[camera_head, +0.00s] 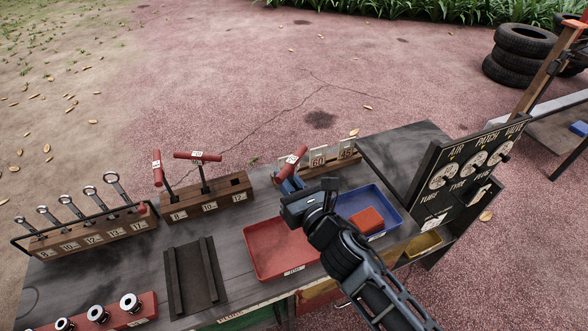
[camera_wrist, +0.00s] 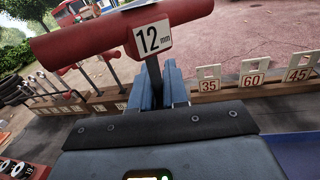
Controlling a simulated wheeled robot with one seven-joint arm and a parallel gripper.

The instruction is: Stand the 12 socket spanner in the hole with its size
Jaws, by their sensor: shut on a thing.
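The 12 socket spanner has a red T-handle with a "12 mm" label (camera_wrist: 152,37); the handle also shows in the head view (camera_head: 293,161). My gripper (camera_wrist: 160,84) is shut on its dark shaft just below the handle, with the handle a little tilted. In the head view my gripper (camera_head: 288,186) is above the table, right of the wooden socket spanner block (camera_head: 208,208). This block is marked 8, 10 and 12. Red-handled spanners stand at 8 (camera_head: 158,168) and 10 (camera_head: 198,157). The 12 place at its right end (camera_head: 236,182) is empty. The held spanner's lower end is hidden.
A wooden rack with plates marked 60 and 45 (camera_head: 318,160) stands behind my gripper. A red tray (camera_head: 262,262) and a blue tray (camera_head: 388,208) lie in front and right. Ring spanners stand in a left rack (camera_head: 85,235).

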